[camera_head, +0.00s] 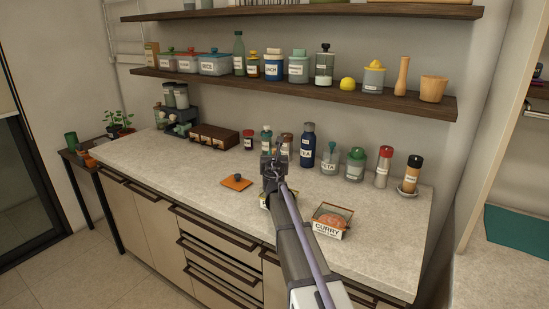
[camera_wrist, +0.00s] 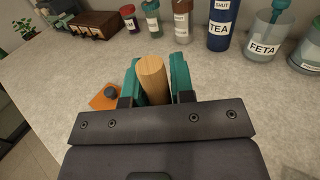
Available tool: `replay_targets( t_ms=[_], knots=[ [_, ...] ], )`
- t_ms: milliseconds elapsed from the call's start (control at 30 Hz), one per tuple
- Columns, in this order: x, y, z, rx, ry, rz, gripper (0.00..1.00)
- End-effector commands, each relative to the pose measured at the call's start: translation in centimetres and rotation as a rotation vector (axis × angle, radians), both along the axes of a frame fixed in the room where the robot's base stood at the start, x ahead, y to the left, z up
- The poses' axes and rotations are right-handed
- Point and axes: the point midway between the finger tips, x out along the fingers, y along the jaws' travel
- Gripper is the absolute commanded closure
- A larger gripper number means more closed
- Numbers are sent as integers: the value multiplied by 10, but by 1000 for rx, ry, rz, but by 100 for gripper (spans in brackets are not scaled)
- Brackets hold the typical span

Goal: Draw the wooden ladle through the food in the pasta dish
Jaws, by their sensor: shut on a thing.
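My gripper (camera_wrist: 154,82) is shut on a light wooden handle (camera_wrist: 153,75), apparently the ladle's, standing up between the teal fingers in the wrist view. The ladle's bowl end is hidden there. In the head view my gripper (camera_head: 272,158) is above the middle of the counter, and the ladle cannot be made out. A small dish (camera_head: 264,203) shows partly under my arm; its label and contents are hidden, so I cannot tell if it is the pasta dish. No label in view reads pasta.
A dish labelled CURRY (camera_head: 331,222) stands just right of my arm. An orange lid-like square (camera_head: 236,182) lies to the left. A blue TEA bottle (camera_head: 308,147) and several jars line the back. The counter's left front is clear. A shelf (camera_head: 300,88) hangs above.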

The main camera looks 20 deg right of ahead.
Motion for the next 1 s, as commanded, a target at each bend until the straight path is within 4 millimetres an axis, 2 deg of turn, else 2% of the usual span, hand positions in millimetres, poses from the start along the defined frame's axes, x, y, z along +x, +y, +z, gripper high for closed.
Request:
replay_targets(
  t_ms=[33,200,567,800,1000],
  knots=[
    [0,0,-12,0,0,0,100],
    [0,0,-21,0,0,0,100],
    [-1,-1,-20,0,0,0,100],
    [-10,-19,-20,0,0,-1,100],
    [-11,-22,-20,0,0,0,100]
  ],
)
